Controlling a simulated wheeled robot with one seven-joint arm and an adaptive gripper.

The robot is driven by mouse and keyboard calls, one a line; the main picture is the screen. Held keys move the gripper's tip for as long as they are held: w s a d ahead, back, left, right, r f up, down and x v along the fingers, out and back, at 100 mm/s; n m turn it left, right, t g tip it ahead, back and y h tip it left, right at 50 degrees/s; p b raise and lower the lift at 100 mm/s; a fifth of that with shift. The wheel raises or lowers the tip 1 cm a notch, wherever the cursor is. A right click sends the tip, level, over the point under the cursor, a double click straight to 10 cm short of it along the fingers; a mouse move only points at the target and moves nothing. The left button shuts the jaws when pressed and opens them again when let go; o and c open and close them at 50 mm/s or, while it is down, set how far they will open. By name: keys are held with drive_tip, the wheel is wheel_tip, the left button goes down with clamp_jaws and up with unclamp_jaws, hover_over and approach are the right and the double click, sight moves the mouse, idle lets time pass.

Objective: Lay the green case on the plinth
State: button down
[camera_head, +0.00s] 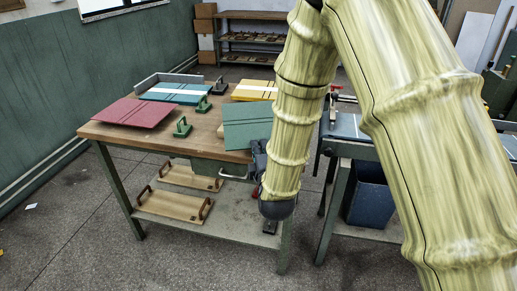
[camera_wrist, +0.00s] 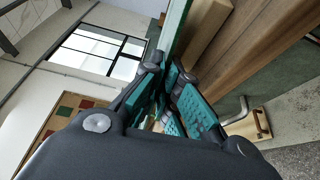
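The green case (camera_head: 247,124), a flat green panel, lies at the front right corner of the wooden table. In the wrist view it shows edge-on as a thin green strip (camera_wrist: 176,28) running down between the fingers. A wooden block (camera_wrist: 207,38) lies right beneath it, above the table top; I cannot tell for sure whether this is the plinth. My gripper (camera_wrist: 172,95) has its teal-padded fingers on both sides of the case's edge, close together, and appears shut on it. In the head view the gripper is mostly hidden by my arm.
On the table (camera_head: 150,138) are a red panel (camera_head: 131,112), a teal-and-white panel (camera_head: 176,93), a yellow panel (camera_head: 255,90) and green-handled tools (camera_head: 182,127). Wooden trays (camera_head: 174,204) lie on the lower shelf. A bench with a blue bin (camera_head: 368,196) stands right.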

sight(259, 137)
drive_tip(key=w, duration=0.5)
drive_tip(key=shift+w+d+f, duration=0.15)
drive_tip(key=shift+d+f, duration=0.05)
drive_tip(key=shift+f, duration=0.1)
wheel_tip(259, 137, down, 4)
drive_tip(key=b, duration=0.3)
drive_tip(key=shift+r, duration=0.35)
drive_tip(key=c, duration=2)
unclamp_jaws()
drive_tip(key=shift+f, duration=0.2)
drive_tip(key=shift+c, duration=0.2)
drive_tip(key=o, duration=0.4)
